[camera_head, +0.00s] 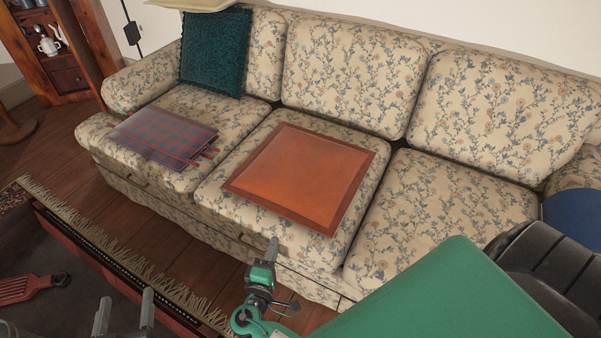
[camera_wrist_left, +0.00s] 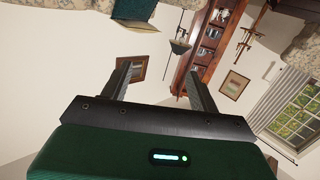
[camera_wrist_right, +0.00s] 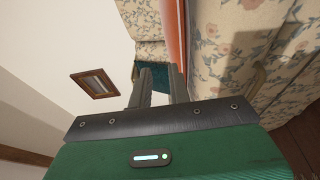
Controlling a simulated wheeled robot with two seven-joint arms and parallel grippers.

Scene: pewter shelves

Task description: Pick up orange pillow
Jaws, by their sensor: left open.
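The orange pillow (camera_head: 300,173), square with a brown border, lies flat on the middle seat cushion of the sofa. Its edge shows as a narrow orange strip (camera_wrist_right: 174,30) past the fingers in the right wrist view. My right gripper (camera_head: 271,248) is just in front of the pillow's near edge, seen nearly edge-on and apparently apart from it. Its fingers (camera_wrist_right: 158,72) are parted by a narrow gap with nothing held.
The floral sofa (camera_head: 430,215) spans the view. A plaid folded blanket (camera_head: 160,137) lies on its left seat, and a teal pillow (camera_head: 215,52) leans behind. A fringed rug (camera_head: 110,255) and a red paddle-shaped thing (camera_head: 28,288) are at lower left.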

